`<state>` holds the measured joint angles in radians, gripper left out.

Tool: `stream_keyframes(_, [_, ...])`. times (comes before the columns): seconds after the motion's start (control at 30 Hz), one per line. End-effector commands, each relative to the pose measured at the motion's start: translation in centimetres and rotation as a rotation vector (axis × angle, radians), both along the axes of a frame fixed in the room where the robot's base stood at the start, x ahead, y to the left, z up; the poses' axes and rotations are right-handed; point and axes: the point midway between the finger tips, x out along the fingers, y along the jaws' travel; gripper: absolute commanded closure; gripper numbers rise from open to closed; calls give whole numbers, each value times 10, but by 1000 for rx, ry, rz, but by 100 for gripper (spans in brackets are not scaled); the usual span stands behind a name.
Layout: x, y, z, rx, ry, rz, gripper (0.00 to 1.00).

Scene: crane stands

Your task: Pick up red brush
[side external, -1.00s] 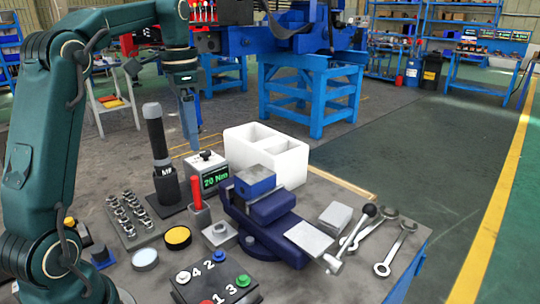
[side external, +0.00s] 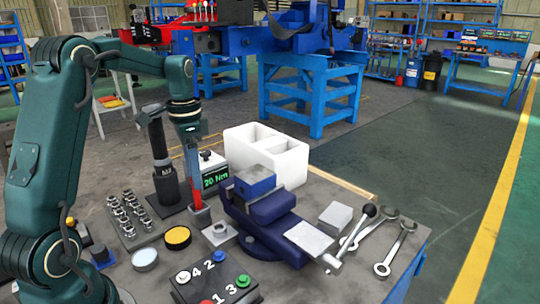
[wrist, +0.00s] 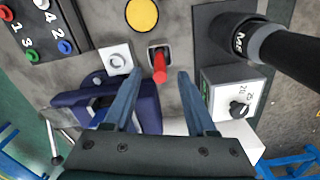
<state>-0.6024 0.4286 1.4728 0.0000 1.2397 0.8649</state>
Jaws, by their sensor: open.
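The red brush (side external: 196,190) stands upright in a small grey holder (side external: 201,216) on the workbench. In the wrist view the red brush (wrist: 159,68) points up toward the camera, between and just beyond the fingertips. My gripper (side external: 194,165) is above the brush in the side view, its fingers pointing down and overlapping the brush's upper part. In the wrist view my gripper (wrist: 154,75) is open, with a finger on each side of the brush and gaps between. The brush's lower end is hidden in the holder.
A black torque tool (side external: 163,165) and the 20 Nm box (side external: 213,173) stand close behind the brush. A blue vise (side external: 265,205) is to the right. A yellow disc (side external: 177,237), a square grey block (side external: 220,234) and a button box (side external: 215,285) lie in front. A white bin (side external: 290,165) is behind.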

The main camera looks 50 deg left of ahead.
Motion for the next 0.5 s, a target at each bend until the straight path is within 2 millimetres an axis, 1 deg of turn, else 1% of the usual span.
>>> stream_keyframes(0.3, [-1,-1,-38,-3,4,-1,43])
stream_keyframes(0.4, [-1,-1,-47,-2,1,-1,43])
stream_keyframes(0.5, [-1,-1,-51,-2,1,-1,43])
